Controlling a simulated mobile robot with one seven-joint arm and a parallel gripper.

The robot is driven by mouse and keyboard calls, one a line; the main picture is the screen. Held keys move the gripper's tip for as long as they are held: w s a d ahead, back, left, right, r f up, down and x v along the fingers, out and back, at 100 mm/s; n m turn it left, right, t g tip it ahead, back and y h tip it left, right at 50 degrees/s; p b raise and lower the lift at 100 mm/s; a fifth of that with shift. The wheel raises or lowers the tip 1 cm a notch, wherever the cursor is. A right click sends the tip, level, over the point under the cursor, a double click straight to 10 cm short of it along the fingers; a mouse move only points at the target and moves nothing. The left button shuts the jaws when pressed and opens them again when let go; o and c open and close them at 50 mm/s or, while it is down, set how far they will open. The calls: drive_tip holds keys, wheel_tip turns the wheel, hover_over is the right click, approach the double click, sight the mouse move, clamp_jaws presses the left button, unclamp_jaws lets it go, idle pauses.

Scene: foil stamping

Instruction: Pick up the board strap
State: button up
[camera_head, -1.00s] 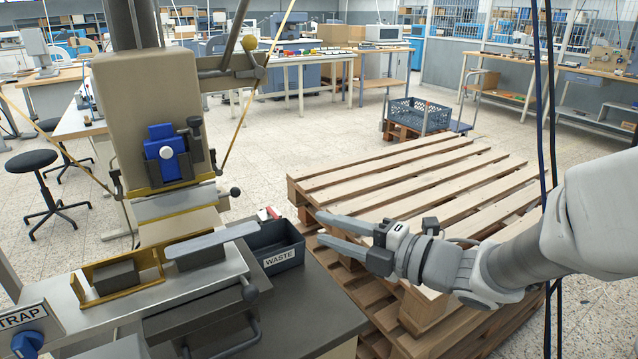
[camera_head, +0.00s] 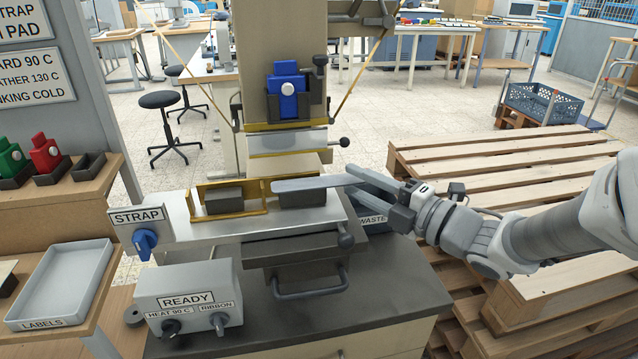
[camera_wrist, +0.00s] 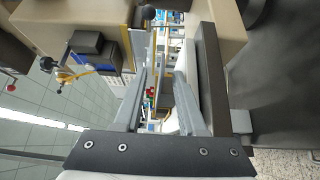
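The board strap (camera_head: 300,183) looks like a long, thin grey strip. It lies flat across a dark block (camera_head: 302,198) on the press bed, and its right end overhangs toward my gripper. My gripper (camera_head: 352,179) comes in from the right with its two fingers apart, at the strap's right end in the head view. I cannot tell whether the strap's end is between the fingers or only in line with them. In the wrist view my gripper (camera_wrist: 160,95) is open with a clear gap; I cannot make out the strap there.
The press column (camera_head: 283,60) with a blue block rises behind the bed. A brass-coloured fixture (camera_head: 228,212) holds another dark block to the left. The waste bin (camera_head: 372,222) sits below my fingers. A control box (camera_head: 188,297) stands in front, a wooden pallet (camera_head: 480,170) at right.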

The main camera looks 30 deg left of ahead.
sight(340, 175)
drive_tip(key=shift+b+x, duration=0.3)
drive_tip(key=shift+x, duration=2.35)
clamp_jaws()
